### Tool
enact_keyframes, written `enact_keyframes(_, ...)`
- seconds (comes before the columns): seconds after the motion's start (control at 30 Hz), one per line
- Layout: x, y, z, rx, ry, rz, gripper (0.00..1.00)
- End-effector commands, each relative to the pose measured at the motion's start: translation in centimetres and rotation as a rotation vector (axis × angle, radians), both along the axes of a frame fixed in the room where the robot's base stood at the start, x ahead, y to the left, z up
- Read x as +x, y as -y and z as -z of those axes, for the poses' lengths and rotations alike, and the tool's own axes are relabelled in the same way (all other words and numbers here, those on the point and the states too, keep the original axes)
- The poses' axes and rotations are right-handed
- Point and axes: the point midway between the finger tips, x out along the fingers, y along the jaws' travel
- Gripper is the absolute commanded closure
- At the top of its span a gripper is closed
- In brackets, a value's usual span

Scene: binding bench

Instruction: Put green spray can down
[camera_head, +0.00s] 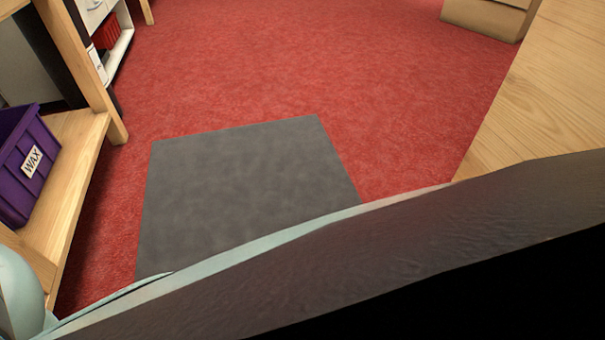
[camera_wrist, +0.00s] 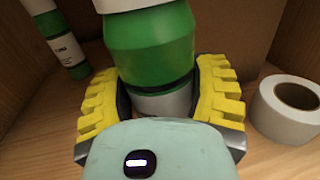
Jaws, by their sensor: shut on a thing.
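A green spray can (camera_wrist: 150,48) with white or grey bands stands in the middle of the wrist view. My gripper (camera_wrist: 163,90) has its yellow ridged fingers on either side of the can and is shut on it. The can's top and base are not clearly visible, and I cannot tell whether it touches the wooden surface (camera_wrist: 270,158). The head view shows neither the can nor the gripper fingers.
In the wrist view, another green and white can (camera_wrist: 62,42) stands at left, and a white tape roll (camera_wrist: 288,108) lies close at right. Wooden walls enclose the space. In the head view, a purple WAX bin (camera_head: 25,165) sits on a shelf; a grey mat (camera_head: 240,190) lies on red carpet.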

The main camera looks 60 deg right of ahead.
Motion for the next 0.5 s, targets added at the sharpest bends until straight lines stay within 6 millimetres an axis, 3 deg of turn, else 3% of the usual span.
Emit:
enact_keyframes(0.33,0.19,0.13,0.16,0.004,0.003,0.005,0.74)
enact_keyframes(0.37,0.18,0.14,0.1,0.003,0.002,0.005,0.34)
enact_keyframes(0.5,0.15,0.12,0.07,0.001,0.002,0.004,0.2)
